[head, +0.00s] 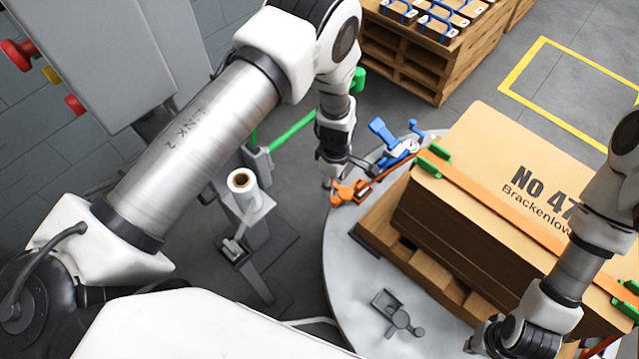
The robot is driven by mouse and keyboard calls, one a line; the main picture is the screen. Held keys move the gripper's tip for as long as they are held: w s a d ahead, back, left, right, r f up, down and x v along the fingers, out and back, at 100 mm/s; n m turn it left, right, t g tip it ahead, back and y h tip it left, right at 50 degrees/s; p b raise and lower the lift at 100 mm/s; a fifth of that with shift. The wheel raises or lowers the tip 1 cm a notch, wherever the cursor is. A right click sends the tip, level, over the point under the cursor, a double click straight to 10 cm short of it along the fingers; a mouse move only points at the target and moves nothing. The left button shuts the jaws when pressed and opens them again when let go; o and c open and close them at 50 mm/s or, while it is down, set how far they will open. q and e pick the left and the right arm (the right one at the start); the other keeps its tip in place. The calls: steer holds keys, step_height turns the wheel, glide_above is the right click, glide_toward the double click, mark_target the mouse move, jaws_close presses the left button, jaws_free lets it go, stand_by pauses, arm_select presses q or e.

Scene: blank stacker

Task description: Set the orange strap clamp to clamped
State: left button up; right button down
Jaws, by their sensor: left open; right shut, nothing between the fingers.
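The orange strap clamp (352,191) is at the left rim of the round grey platform, at the near end of an orange strap (500,200). The strap runs up from it and over a carton stack (500,140). Whether its lever is open or closed I cannot tell. My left gripper (328,181) points down just left of the orange clamp, open, with its fingertips close to it; contact is unclear. My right gripper (482,343) is shut and empty at the lower right, in front of the stack and away from the clamp.
A blue clamp (385,135) stands just behind the orange one. A grey clamp (398,313) is on the bare front of the platform (345,290). The cartons stand on a wooden pallet (375,225), with green corner pieces (432,160). A post with a white roll (242,182) stands left.

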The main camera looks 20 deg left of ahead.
mark_target(335, 200)
arm_select(q)
steer(key=shift+s+d+f, duration=0.15)
steer(key=shift+s+d, duration=0.3)
steer(key=shift+d, duration=0.25)
steer(key=shift+m, duration=0.3)
steer(key=f, duration=0.6)
steer(key=shift+w+a+f+b, duration=0.1)
steer(key=shift+a+f+b, duration=0.1)
steer(key=shift+f+b, duration=0.1)
steer(key=shift+r, duration=0.1)
jaws_close()
